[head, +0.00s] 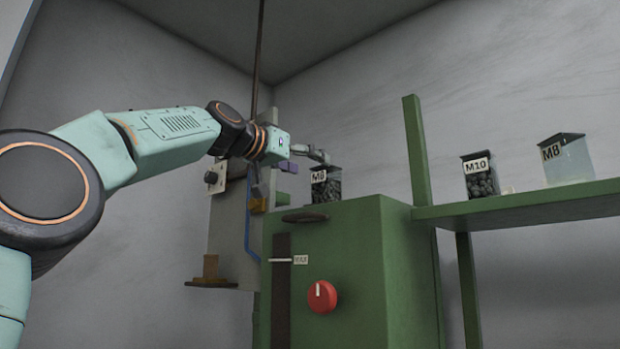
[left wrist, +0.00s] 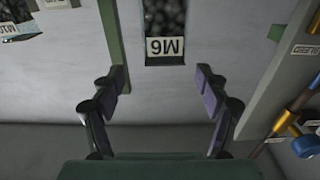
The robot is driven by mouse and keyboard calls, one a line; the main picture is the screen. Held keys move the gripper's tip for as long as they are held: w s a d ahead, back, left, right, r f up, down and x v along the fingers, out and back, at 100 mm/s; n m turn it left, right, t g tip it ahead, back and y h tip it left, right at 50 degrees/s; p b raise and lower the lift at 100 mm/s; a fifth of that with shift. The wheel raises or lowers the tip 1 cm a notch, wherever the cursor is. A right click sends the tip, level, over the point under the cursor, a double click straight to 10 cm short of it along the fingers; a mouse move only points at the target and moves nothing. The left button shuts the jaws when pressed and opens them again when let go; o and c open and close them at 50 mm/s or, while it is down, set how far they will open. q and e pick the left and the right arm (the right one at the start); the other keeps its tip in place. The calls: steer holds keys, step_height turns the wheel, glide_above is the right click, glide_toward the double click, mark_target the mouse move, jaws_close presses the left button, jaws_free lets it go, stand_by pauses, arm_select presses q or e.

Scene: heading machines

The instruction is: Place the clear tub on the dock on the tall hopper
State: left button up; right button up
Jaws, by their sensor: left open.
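A clear tub (head: 327,190) with a dark lid, dark pieces inside and a label that reads like M6 stands on top of the tall green hopper (head: 360,250). The tub (left wrist: 165,20) also shows at the top of the left wrist view, with its label towards my fingers. My left gripper (head: 322,156) is just above and left of the tub in the head view. In the left wrist view its two fingers (left wrist: 160,75) are spread wide, with nothing between them, and the tub lies beyond their tips. The dock under the tub cannot be made out. My right gripper is not in view.
A green shelf (head: 525,208) on the right holds an M10 tub (head: 481,177) of dark pieces and a nearly empty M8 tub (head: 567,160). A green post (head: 418,150) rises right of the hopper. A grey panel (head: 228,225) with a blue pipe stands left.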

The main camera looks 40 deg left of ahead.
arm_select(q)
steer(key=s, duration=0.1)
steer(key=s+b, duration=0.2)
steer(key=s, duration=0.1)
steer(key=shift+a+r, duration=0.2)
steer(key=shift+a, duration=0.05)
stand_by(1.6)
steer(key=shift+w+f, duration=0.1)
steer(key=shift+w, duration=0.1)
steer(key=shift+s, duration=0.2)
steer(key=shift+w, duration=0.2)
stand_by(0.3)
